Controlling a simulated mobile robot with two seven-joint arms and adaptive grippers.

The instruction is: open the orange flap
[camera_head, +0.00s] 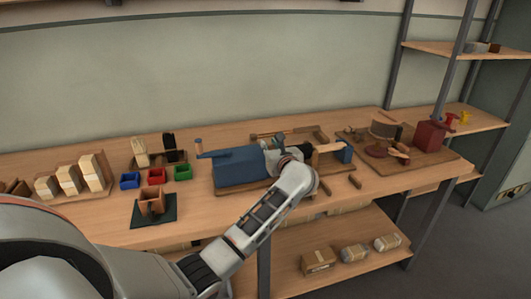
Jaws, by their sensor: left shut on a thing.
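My left arm reaches in from the lower left. My left gripper (275,150) is at the right end of a blue machine (237,168) on the workbench. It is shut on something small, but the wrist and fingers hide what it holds. I cannot make out an orange flap for certain. An orange-brown open box (151,203) stands on a dark green mat (168,213), to the left of the machine and apart from the gripper. My right gripper is not in view.
Blue (130,181), red (155,174) and green (183,173) bins stand left of the machine. Pale wooden blocks (68,179) stand farther left. A board with tools and a red box (430,135) lies at the right. Packages (318,261) lie on the lower shelf.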

